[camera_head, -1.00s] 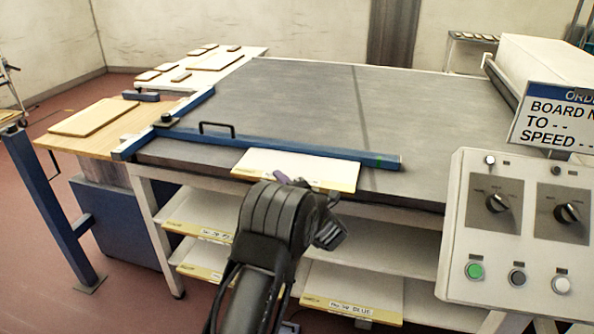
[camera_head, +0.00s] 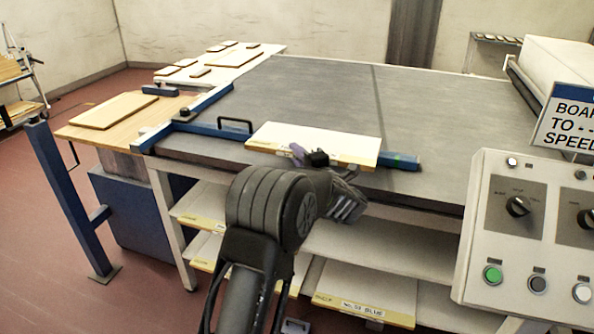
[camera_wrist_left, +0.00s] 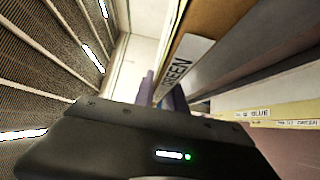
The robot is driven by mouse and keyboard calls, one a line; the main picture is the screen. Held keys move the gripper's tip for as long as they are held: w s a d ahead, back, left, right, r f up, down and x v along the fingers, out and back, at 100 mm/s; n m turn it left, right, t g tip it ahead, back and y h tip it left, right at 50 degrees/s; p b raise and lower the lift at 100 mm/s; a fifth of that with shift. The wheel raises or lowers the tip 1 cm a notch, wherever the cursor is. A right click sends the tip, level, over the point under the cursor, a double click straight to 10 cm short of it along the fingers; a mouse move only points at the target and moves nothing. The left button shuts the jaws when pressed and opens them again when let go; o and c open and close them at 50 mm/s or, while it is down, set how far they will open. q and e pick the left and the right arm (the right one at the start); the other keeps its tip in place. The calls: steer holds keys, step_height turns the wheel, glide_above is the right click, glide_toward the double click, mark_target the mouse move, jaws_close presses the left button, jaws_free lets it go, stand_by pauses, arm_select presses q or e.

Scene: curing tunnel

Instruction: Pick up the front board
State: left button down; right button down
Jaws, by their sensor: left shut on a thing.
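The front board (camera_head: 325,142) is a flat white board with a yellow front edge. It appears raised at the near edge of the grey table (camera_head: 300,95), covering part of the blue bar (camera_head: 215,133). My left gripper (camera_head: 310,158) is shut on the board's front edge, with its purple finger partly hidden by the wrist. In the left wrist view, the gripper (camera_wrist_left: 160,90) is against a board edge with a label reading GREEN (camera_wrist_left: 187,67). My right gripper is not in view.
Shelves below hold more labelled white boards (camera_head: 365,290). A control panel (camera_head: 530,230) with knobs and buttons stands at the right. A wooden side table (camera_head: 88,133) with a board is at the left. The grey tabletop behind the bar is clear.

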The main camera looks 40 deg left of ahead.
arm_select(q)
steer(key=shift+r, duration=1.15)
